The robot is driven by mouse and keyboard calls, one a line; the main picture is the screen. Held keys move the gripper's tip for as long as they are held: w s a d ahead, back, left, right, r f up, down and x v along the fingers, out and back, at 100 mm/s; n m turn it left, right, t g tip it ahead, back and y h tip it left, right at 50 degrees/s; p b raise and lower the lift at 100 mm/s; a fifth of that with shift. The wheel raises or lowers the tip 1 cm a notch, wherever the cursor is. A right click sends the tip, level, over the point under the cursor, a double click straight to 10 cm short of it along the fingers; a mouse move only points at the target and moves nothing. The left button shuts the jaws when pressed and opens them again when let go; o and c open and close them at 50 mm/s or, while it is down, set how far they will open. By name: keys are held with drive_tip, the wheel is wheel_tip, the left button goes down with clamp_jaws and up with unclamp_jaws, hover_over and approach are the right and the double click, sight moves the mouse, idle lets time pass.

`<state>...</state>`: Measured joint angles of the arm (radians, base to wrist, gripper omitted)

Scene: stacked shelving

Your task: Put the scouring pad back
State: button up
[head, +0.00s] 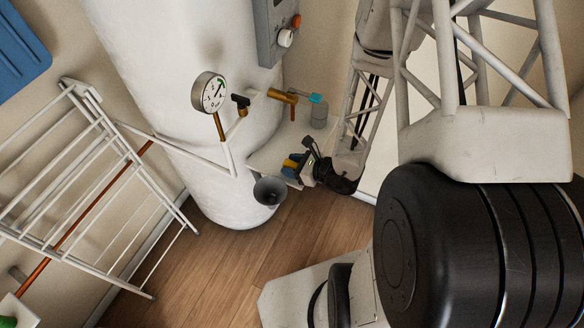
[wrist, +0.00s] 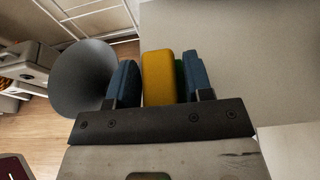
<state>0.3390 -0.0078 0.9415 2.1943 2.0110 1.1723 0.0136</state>
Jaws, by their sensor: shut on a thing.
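The scouring pad (wrist: 157,78) is a yellow block with a green layer on its right side in the wrist view. My gripper (wrist: 152,82) is shut on it, with the pad between the two blue fingers. In the head view my gripper (head: 294,166) is at the front edge of a small pale shelf (head: 262,158) beside the white tank, and a bit of the pad's yellow shows. I cannot tell whether the pad touches the shelf.
A grey funnel (head: 270,190) hangs just left of my gripper, close to the fingers. A grey cylinder (head: 319,115) stands at the shelf's back. A gauge (head: 209,92) and brass valve (head: 282,96) sit near the tank (head: 160,60). A white drying rack (head: 75,190) is at left.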

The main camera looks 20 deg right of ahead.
drive_tip(key=shift+f, duration=0.85)
drive_tip(key=shift+f, duration=0.1)
drive_tip(key=o, duration=0.9)
drive_tip(key=v, duration=1.2)
drive_tip(key=shift+r, duration=0.25)
idle(0.6)
